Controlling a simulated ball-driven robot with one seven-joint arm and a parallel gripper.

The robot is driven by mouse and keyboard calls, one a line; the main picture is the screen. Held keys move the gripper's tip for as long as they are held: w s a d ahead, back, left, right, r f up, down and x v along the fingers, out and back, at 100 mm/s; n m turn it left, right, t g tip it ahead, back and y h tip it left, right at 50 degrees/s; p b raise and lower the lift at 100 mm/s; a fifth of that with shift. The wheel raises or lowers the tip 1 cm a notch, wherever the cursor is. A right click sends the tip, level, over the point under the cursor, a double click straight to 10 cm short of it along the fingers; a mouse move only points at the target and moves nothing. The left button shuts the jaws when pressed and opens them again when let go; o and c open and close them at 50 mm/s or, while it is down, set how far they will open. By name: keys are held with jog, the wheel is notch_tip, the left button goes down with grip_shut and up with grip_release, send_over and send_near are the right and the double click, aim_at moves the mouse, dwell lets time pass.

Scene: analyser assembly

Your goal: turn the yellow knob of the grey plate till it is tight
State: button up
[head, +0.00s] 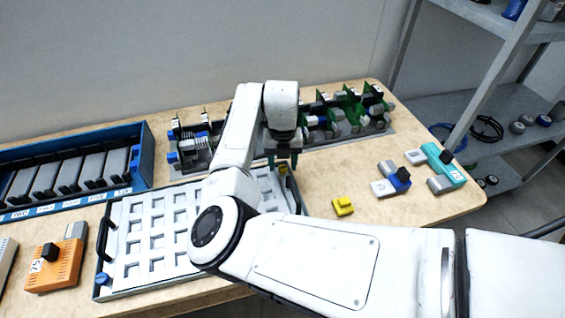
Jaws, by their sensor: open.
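The grey plate (128,262) lies on the table, a flat panel with rows of square recesses. My arm crosses in front of it and hides part of its right side. A small yellow knob (283,170) shows at its far right corner, partly hidden by my gripper. My gripper (283,164) points down just over that corner with its dark fingers open. The fingers seem to be at or around the yellow knob; I cannot tell whether they touch it. A blue knob (103,279) sits at the plate's near left corner.
A blue rack of grey modules (143,160) stands at the left. Green circuit boards (345,103) line the back. A yellow block (343,206), a blue-grey module (392,183) and a teal module (446,168) lie right of the plate. An orange module (60,262) lies at the left.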

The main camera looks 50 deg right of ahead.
aim_at(283, 167)
notch_tip(283, 167, up, 10)
jog(key=shift+b, duration=0.35)
dwell(0.5)
